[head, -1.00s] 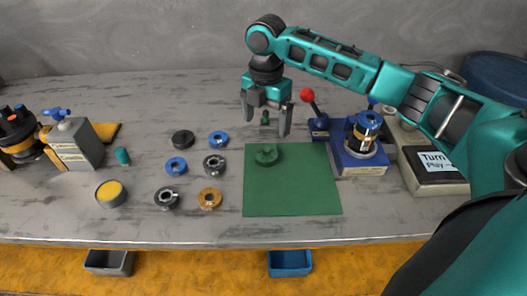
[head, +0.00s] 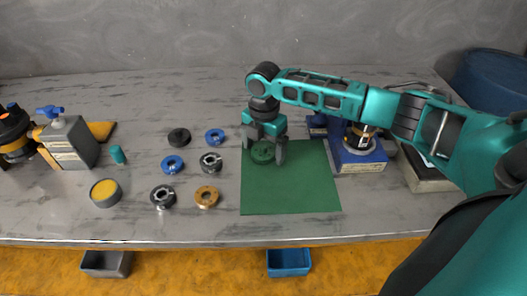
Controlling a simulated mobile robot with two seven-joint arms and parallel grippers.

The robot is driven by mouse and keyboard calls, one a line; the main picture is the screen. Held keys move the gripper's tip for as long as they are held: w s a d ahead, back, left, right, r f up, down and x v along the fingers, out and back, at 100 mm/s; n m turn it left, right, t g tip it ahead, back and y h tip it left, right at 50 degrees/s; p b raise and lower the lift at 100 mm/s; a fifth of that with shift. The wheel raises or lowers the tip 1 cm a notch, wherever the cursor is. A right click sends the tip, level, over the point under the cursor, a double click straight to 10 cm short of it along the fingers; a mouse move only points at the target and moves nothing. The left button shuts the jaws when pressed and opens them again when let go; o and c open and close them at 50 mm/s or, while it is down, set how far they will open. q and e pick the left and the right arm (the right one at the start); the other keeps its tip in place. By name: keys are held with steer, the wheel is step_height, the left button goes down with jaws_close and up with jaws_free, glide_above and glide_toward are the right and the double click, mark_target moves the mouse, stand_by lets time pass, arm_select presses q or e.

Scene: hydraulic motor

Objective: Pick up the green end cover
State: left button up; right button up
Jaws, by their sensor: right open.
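The green end cover (head: 262,153) lies near the upper left corner of the green mat (head: 290,200). It is a dark green round piece, partly hidden by my right gripper. My right gripper (head: 263,157) points down over it, open, with one finger on each side of the cover. I cannot tell whether the fingers touch it. My left gripper is not in view.
Left of the mat lie several ring parts, among them an orange one (head: 207,197) and a blue one (head: 173,165). A blue press-like fixture (head: 358,158) stands right of the mat. The lower mat is clear.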

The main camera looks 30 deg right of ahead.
mark_target(264, 147)
steer(key=shift+c, duration=0.3)
steer(key=c, duration=1.2)
steer(key=shift+r, duration=0.1)
step_height(264, 147, up, 20)
steer(key=shift+f+p, duration=0.1)
steer(key=shift+p, duration=1.1)
steer(key=shift+r+p, duration=0.9)
steer(key=shift+p, duration=0.35)
